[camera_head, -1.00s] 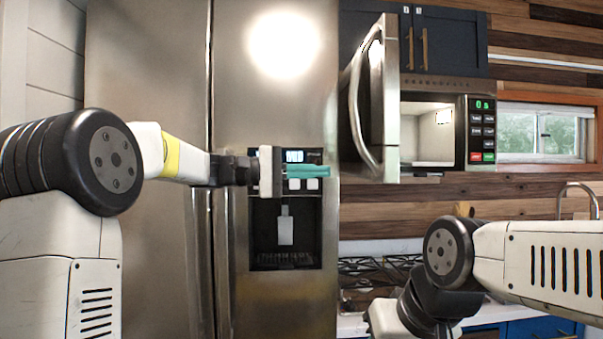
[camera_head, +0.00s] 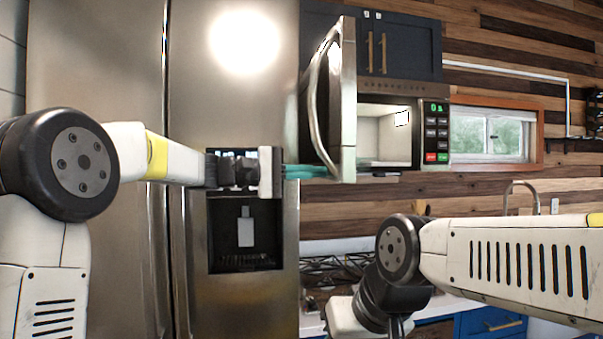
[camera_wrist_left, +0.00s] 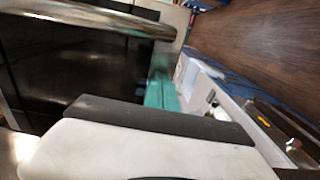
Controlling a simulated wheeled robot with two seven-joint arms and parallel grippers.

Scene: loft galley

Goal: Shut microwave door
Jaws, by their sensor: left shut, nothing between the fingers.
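The microwave (camera_head: 435,132) hangs under dark cabinets, its lit interior showing. Its door (camera_head: 348,110) stands open on the left, swung out toward me, with a curved metal handle (camera_head: 312,100) on its outer face. My left gripper (camera_head: 305,171) is shut and empty, its teal fingers beside the lower end of the handle and door; I cannot tell whether they touch. In the left wrist view the teal fingers (camera_wrist_left: 160,92) lie near the dark door panel (camera_wrist_left: 75,70), with the handle bar (camera_wrist_left: 90,17) across the top. My right arm shows at lower right; its fingers are hidden.
A large steel fridge (camera_head: 100,100) with a dispenser (camera_head: 245,235) fills the left, close behind my left arm. Dark cabinets (camera_head: 400,45) sit above the microwave. A counter (camera_head: 455,305), a faucet (camera_head: 522,185) and a window (camera_head: 488,135) are on the right.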

